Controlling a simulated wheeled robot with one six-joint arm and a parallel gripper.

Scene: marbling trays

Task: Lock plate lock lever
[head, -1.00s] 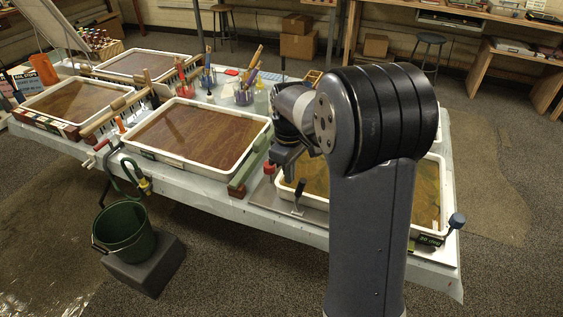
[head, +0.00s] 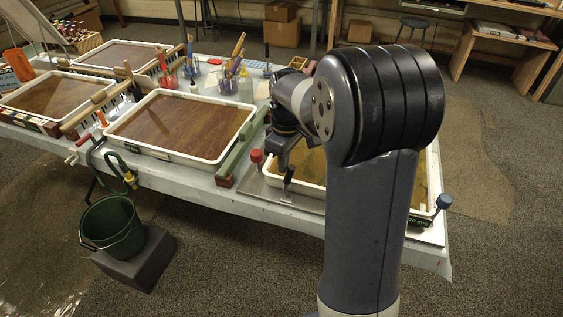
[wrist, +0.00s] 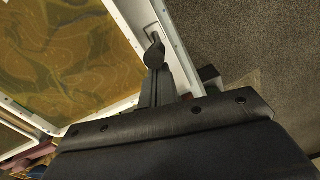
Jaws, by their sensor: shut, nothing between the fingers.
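A short black-handled lever (head: 288,180) stands upright on the metal plate (head: 268,190) at the front left of the right-hand marbling tray (head: 282,172). I take it for the plate lock lever. My gripper (head: 282,152) hangs just above and left of it in the head view, partly hidden by my arm. In the wrist view the shut fingers of my gripper (wrist: 155,88) point to a dark rounded knob on a bent stem (wrist: 153,54), beside the white tray rim (wrist: 125,103). I cannot tell whether they touch.
A red knob (head: 256,156) stands left of the lever, near a green rail (head: 240,150). A blue-grey knob (head: 444,201) is at the plate's right corner. A middle tray (head: 205,158) lies further left. A green bucket (head: 112,228) stands on a block before the table.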

